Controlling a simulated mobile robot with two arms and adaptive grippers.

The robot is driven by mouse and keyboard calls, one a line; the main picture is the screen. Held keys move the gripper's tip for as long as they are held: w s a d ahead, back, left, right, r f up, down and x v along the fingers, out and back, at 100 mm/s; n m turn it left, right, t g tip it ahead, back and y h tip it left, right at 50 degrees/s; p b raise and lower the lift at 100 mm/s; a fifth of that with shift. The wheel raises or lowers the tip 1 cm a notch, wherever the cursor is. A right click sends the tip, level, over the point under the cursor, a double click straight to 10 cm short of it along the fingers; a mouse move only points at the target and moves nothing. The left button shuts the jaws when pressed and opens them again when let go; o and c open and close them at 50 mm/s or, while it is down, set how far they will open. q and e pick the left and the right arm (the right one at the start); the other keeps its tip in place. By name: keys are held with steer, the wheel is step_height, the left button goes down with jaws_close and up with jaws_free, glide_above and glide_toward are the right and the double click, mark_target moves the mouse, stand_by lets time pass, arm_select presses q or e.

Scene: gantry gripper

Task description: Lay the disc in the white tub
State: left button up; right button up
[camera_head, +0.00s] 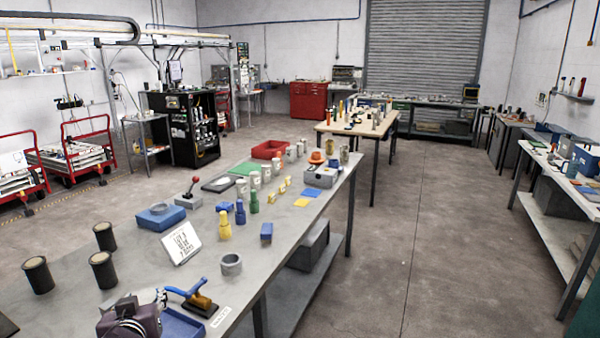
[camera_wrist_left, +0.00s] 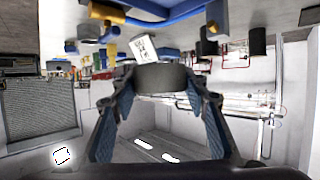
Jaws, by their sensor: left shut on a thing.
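My left gripper (camera_wrist_left: 162,82) is shut on a dark grey round piece, which I take to be the disc (camera_wrist_left: 160,77); it sits between the blue-padded fingers in the left wrist view. In the head view my left gripper (camera_head: 135,315) shows at the bottom left, over the near end of the grey bench, left of a blue tray. The disc is not clear there. I cannot make out a white tub with certainty in either view. My right gripper is not in view.
On the bench (camera_head: 285,228) stand dark cylinders (camera_head: 104,268), a blue-handled tool (camera_head: 195,297), the blue tray (camera_head: 182,326), a printed card (camera_head: 181,243), a grey ring (camera_head: 231,264) and a blue box (camera_head: 161,215). Several white cups (camera_head: 255,179) and a red tray (camera_head: 269,149) are farther back.

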arm_select(q)
steer(key=s+d+f+m+h, duration=0.7)
steer(key=s+d+m+h, duration=0.1)
steer(key=d+m+h, duration=0.15)
steer(key=s+d+r+m+g+h+b, duration=0.1)
steer(key=s+d+r+m+g+h, duration=0.3)
steer(key=s, duration=0.6)
step_height(320, 180, up, 3)
steer(key=d+m+h, duration=0.1)
steer(key=d+h, duration=0.1)
steer(key=shift+s+d+m, duration=0.3)
steer(key=shift+s+m, duration=0.05)
